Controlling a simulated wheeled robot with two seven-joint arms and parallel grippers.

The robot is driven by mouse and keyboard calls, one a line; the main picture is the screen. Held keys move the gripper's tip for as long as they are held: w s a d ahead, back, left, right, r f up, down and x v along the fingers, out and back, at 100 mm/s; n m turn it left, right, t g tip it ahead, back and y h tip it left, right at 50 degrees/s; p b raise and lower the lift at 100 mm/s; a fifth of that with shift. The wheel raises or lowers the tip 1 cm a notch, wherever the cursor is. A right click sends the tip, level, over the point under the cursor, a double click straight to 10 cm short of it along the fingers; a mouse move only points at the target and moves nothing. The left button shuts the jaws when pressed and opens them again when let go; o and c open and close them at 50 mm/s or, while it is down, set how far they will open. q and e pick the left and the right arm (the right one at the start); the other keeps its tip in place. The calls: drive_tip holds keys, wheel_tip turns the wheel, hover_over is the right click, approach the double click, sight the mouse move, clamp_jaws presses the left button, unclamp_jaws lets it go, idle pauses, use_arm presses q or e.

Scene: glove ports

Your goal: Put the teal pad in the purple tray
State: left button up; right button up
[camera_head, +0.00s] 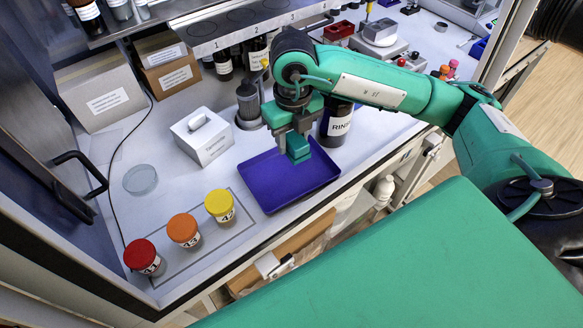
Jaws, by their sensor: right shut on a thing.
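The purple tray (265,190) lies flat on the white bench near its front edge. My right gripper (297,138) points down over the tray's back right part. It is shut on the teal pad (299,154), a small block that is much the same colour as my arm. The pad's lower end shows in front of the tray's floor; I cannot tell whether it touches the floor or hangs just above it. My left gripper is not in view.
A dark RINSE bottle (337,121) stands close behind the tray, right of my gripper. A white tissue box (202,136) stands to its left. Yellow (219,203), orange (183,229) and red-lidded jars (141,254) stand at the front left, near a clear dish (140,180).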

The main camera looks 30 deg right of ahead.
drive_tip(key=p, duration=0.2)
hover_over(293, 180)
wheel_tip(293, 180, down, 8)
drive_tip(key=shift+r, duration=0.1)
wheel_tip(293, 180, down, 4)
drive_tip(key=shift+f+p, duration=0.1)
drive_tip(key=shift+p, duration=0.3)
drive_tip(key=shift+f, duration=0.1)
drive_tip(key=shift+f, duration=0.1)
drive_tip(key=shift+f+b, duration=0.15)
drive_tip(key=shift+b, duration=0.15)
drive_tip(key=o, duration=1)
drive_tip(key=shift+o, duration=0.2)
